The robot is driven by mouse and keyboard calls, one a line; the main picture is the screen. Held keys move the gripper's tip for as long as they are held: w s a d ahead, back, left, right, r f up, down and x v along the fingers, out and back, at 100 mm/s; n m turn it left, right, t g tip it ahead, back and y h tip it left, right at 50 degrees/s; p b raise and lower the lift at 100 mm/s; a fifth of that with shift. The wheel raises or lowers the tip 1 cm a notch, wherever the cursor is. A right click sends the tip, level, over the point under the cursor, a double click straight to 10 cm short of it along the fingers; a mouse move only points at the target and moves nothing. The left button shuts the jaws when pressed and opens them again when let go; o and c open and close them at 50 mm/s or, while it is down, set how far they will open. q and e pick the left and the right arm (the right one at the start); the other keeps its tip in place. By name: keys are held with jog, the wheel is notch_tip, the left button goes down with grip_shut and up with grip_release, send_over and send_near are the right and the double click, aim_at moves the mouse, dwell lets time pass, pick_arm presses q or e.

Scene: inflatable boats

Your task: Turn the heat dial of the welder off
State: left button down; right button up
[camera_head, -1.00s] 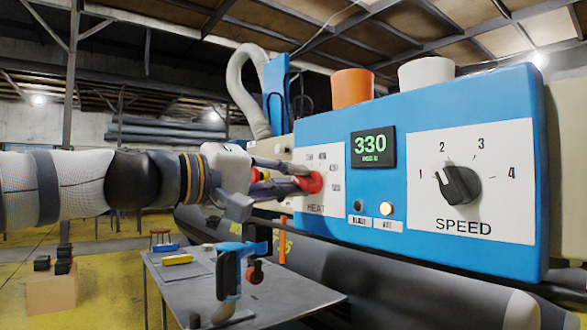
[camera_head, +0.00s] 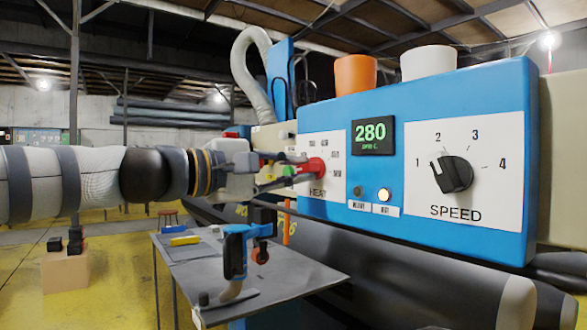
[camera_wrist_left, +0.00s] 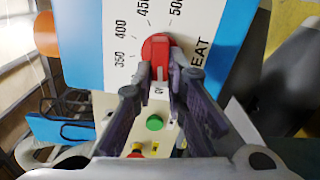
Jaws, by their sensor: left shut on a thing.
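The blue welder (camera_head: 300,119) has a white panel with the red heat dial (camera_head: 317,168). A green display (camera_head: 370,132) on it reads 280. My left gripper (camera_head: 302,171) comes in from the left with its fingers at the dial. In the left wrist view, the fingers are shut on the raised grip of the red dial (camera_wrist_left: 155,45), one on each side. Numbers 350 to 500 show around the dial. A label just below the grip is partly hidden between the fingers. My right gripper is not in view.
The speed dial (camera_head: 453,174) is on the panel to the right. An orange cup (camera_head: 355,73) and a white cup (camera_head: 427,62) stand on top. Below is a grey table (camera_head: 290,279) with a blue-handled tool (camera_head: 234,258). A green button (camera_wrist_left: 155,123) lies near the fingers.

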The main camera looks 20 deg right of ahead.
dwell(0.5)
pick_arm(q)
jog(key=c, duration=1.6)
grip_release()
jog(key=shift+a, duration=0.1)
jog(key=v, duration=1.1)
jog(key=shift+s+a, duration=0.15)
jog(key=shift+a, duration=0.25)
